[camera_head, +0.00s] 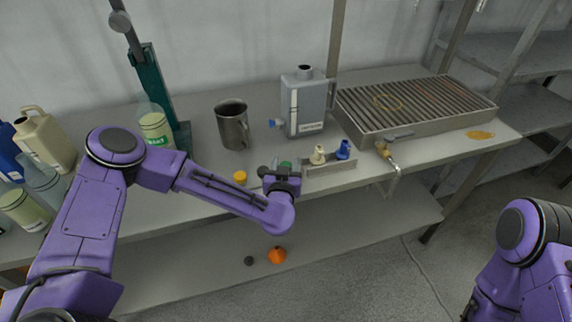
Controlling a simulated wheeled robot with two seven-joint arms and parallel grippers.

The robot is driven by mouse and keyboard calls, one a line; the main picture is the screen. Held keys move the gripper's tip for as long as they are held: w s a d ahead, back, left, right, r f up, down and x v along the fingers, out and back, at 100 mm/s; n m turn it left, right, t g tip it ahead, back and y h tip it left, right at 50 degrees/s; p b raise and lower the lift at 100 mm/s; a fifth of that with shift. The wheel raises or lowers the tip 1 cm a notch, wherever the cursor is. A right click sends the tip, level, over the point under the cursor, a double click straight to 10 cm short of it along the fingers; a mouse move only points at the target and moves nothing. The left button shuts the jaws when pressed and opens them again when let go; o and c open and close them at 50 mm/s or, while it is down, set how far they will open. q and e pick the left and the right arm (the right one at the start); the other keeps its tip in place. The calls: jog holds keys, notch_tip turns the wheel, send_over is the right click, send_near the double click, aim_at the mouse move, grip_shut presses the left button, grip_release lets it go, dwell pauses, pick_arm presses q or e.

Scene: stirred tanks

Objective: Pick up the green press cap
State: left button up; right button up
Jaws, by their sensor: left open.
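The green press cap (285,164) is mostly hidden behind my left gripper; only a small green part shows at the left end of a low metal holder (330,169). My left gripper (276,167) is open, right at the green cap in the picture, above the bench's front edge. I cannot tell whether its fingers are around the cap or touching it. A cream press cap (318,155) and a blue press cap (343,150) stand in the holder to the right. My right arm shows at the lower right; its gripper is out of view.
A grey canister (303,104) with a blue tap stands behind the holder, and a metal jug (232,126) to its left. A yellow cap (240,178) lies left of my gripper. A slatted drain tray (415,106) is at right. An orange thing (277,255) is on the lower shelf.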

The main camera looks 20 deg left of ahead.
pick_arm(q)
jog(key=c, duration=0.8)
jog(key=shift+o, duration=0.2)
